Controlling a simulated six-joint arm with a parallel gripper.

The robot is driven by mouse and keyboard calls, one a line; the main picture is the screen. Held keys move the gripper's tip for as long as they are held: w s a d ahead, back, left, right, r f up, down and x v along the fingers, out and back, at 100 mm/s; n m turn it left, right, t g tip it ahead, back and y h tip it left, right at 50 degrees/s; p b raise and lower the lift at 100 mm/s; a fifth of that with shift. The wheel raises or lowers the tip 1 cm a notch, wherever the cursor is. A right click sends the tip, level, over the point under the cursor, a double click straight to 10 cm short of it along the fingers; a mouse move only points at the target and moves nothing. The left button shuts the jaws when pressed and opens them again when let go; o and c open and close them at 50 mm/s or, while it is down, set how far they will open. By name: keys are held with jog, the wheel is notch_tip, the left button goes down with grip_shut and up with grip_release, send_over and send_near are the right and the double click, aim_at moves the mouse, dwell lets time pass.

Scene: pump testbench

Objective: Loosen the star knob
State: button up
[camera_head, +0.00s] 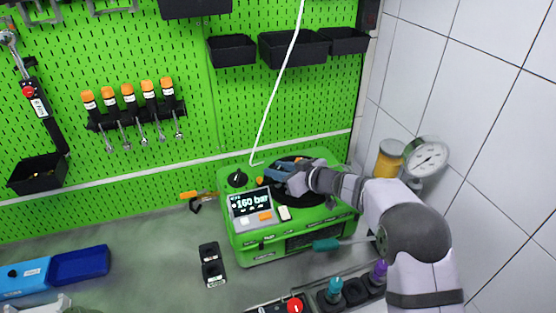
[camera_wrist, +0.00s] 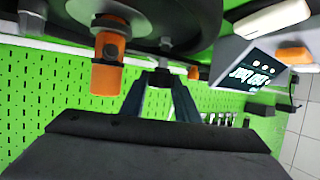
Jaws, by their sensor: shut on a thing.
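The green pump testbench (camera_head: 285,248) stands on the bench top, with a black round part (camera_head: 318,196) on its upper side. My gripper (camera_head: 277,174) reaches in from the right, low over this black part. In the wrist view its two fingers (camera_wrist: 161,80) converge on a small dark piece, which I take to be the star knob (camera_wrist: 164,63), under the black round part. The fingers are shut on it. Its star shape is mostly hidden by the fingers, and I cannot tell how far it is turned.
An orange cylindrical part (camera_wrist: 107,70) hangs close beside the fingers. The display (camera_head: 249,203) reads 160 bar. A black dial (camera_head: 237,178) sits at the testbench's top left. A pressure gauge (camera_head: 429,157) stands at the right wall.

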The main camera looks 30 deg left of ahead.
jog(key=r+n+g+p, duration=0.1)
jog(key=p, duration=0.2)
jog(key=shift+w+g+y, duration=0.1)
jog(key=shift+g+y, duration=0.2)
jog(key=shift+f+n+g+p, duration=0.3)
jog(key=shift+n+g+p, duration=0.4)
jog(key=shift+n+p, duration=0.1)
jog(key=o, duration=1)
jog(key=shift+o, duration=0.2)
jog(key=shift+f, duration=0.1)
